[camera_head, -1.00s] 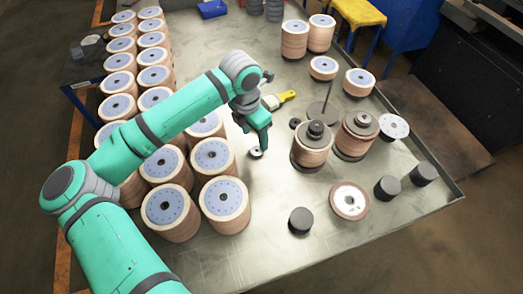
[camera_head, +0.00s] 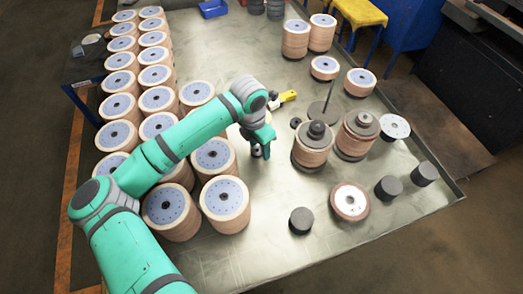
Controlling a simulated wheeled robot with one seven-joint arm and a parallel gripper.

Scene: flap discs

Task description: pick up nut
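The nut (camera_head: 257,153) is a small dark grey ring on the metal table, right of the front stacks of flap discs. My gripper (camera_head: 261,152) is low over the nut and points down at it. The fingers partly cover the nut. At this size I cannot tell whether the fingers touch it or how far apart they are.
Tall stacks of flap discs (camera_head: 225,204) stand close on the left and in front of my gripper. Two stacks with black fittings (camera_head: 313,146) stand to the right.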

